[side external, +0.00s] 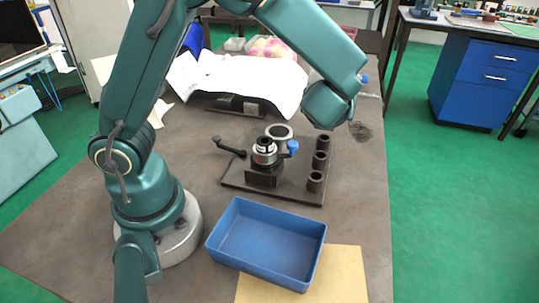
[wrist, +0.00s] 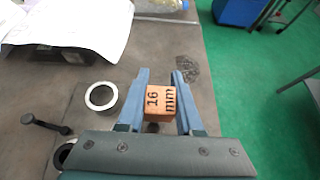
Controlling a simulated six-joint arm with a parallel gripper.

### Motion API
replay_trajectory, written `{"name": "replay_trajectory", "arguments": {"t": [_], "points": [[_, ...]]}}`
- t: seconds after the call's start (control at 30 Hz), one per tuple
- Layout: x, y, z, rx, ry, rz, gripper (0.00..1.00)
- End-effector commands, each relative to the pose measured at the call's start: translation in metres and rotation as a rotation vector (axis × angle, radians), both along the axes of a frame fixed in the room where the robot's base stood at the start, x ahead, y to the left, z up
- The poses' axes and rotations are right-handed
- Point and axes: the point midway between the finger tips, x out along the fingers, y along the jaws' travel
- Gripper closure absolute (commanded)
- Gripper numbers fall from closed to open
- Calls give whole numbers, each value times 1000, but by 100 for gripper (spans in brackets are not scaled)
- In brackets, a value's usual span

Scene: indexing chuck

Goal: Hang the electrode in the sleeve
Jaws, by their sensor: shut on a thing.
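My gripper (wrist: 159,75) is shut on an orange-brown block marked "16 mm" (wrist: 159,103), seen between the two blue-grey fingers in the wrist view. This block appears to be the electrode; its lower part is hidden. In the side view my gripper's fingers and the block are hidden by my wrist, which is above the table behind the fixture's right end. The dark chuck (side external: 262,178) has a silver collar on top. A pale ring (side external: 270,134) stands behind it; it also shows left of my fingers in the wrist view (wrist: 89,97). I cannot tell which part is the sleeve.
Several dark hollow cylinders (side external: 315,182) line the right of the base plate (side external: 290,193). A black lever (side external: 231,147) and a blue knob (side external: 292,147) stick out from the chuck. A blue tray (side external: 250,263) stands in front. White paper (side external: 235,80) lies behind.

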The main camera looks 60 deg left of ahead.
Motion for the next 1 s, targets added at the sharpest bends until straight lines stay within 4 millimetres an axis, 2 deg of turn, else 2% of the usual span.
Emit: {"name": "replay_trajectory", "arguments": {"t": [0.17, 0.67, 1.0], "points": [[1, 3, -17, 2, 2, 7, 100], [1, 4, -23, 1, 0, 10, 100], [0, 4, -46, 2, 2, 10, 100]]}}
